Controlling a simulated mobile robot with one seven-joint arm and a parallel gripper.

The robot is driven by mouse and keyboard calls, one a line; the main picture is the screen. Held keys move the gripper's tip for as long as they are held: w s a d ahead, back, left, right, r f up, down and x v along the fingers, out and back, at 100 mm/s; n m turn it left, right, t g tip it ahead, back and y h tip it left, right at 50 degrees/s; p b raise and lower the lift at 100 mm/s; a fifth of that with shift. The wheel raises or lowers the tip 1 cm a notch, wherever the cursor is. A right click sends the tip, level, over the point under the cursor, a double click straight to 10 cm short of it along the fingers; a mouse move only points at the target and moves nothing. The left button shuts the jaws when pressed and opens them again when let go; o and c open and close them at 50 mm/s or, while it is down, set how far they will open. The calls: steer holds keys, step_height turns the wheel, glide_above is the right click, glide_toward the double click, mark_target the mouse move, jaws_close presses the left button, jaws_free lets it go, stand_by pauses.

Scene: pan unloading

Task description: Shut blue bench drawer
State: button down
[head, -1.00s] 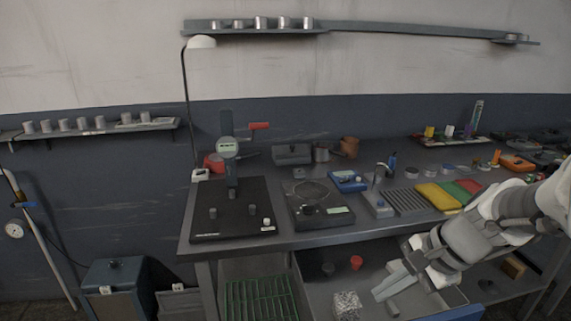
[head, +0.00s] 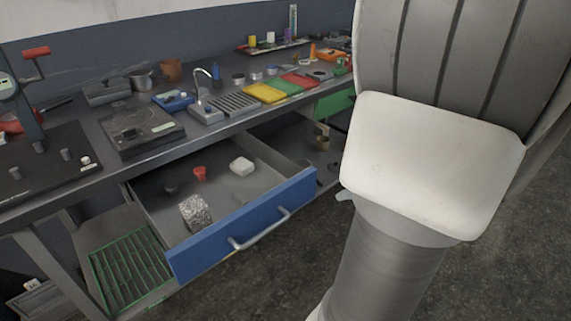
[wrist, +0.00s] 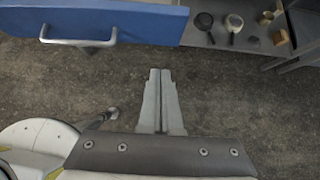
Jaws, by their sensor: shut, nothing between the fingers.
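The blue bench drawer (head: 246,224) hangs open below the bench in the head view, pulled well out from it. Its front has a curved metal handle (head: 262,229). Inside lie a speckled block (head: 195,212), a red item (head: 200,173) and a white block (head: 242,166). The drawer front (wrist: 110,20) and handle (wrist: 80,38) show at the top left of the wrist view. My gripper (wrist: 160,73) is shut and empty over the floor, apart from the drawer and to the right of the handle. My arm fills the right of the head view and my fingers are hidden there.
The bench top (head: 185,147) carries a small tap, coloured trays and tools. A green rack (head: 128,268) stands left of the drawer on a lower shelf. A green drawer front (head: 334,105) is farther right. The floor before the drawer is clear.

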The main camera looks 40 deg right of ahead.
mark_target(305, 192)
steer(key=shift+w+a+f+b, duration=0.15)
steer(key=shift+w+f+b, duration=0.6)
steer(key=shift+w, duration=0.8)
steer(key=shift+w+a+f+b, duration=0.1)
steer(key=shift+w+f+b, duration=0.35)
steer(key=shift+w+f, duration=0.9)
steer(key=shift+w+a+f+b, duration=0.15)
steer(key=shift+w+f+b, duration=0.45)
steer(key=shift+w, duration=1.2)
steer(key=shift+w, duration=0.1)
steer(key=shift+w, duration=0.25)
steer(key=w+p, duration=0.3)
steer(key=w, duration=0.6)
steer(key=w+a+p, duration=0.1)
steer(key=w+p, duration=0.2)
steer(key=w, duration=0.7)
steer(key=w+a+p, duration=0.1)
steer(key=w+p, duration=0.2)
steer(key=w, duration=0.6)
steer(key=shift+w+a+p, duration=0.15)
steer(key=shift+p, duration=0.15)
steer(key=shift+w+r, duration=0.1)
steer(key=shift+r, duration=0.05)
steer(key=shift+w, duration=0.1)
